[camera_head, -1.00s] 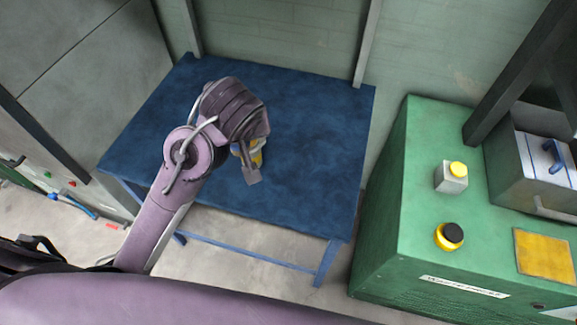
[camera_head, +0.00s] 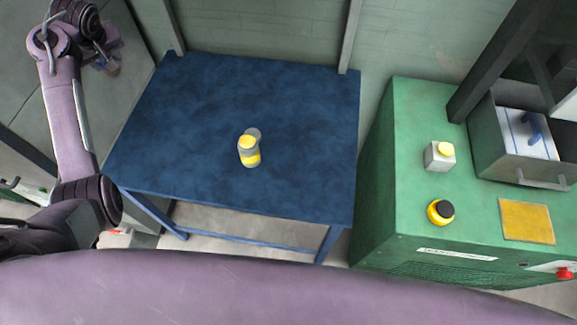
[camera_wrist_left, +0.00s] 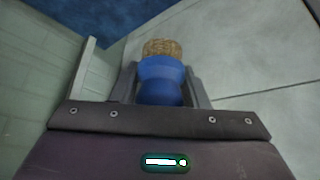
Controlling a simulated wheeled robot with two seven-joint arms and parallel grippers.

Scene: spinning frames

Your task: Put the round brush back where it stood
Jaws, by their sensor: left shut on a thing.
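The round brush (camera_wrist_left: 162,80) has a blue waisted handle and a tan bristle end, seen in the left wrist view. My left gripper (camera_wrist_left: 161,88) is shut on the blue handle, a finger on each side. The bristle end points away from the wrist. In the head view my left gripper (camera_head: 106,66) is at the upper left, beyond the table's left edge, in front of the grey wall panel; the brush is too small to make out clearly there. My right gripper is not in view.
A yellow and grey cylinder-like thing (camera_head: 249,151) stands on the otherwise bare blue table (camera_head: 190,110).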

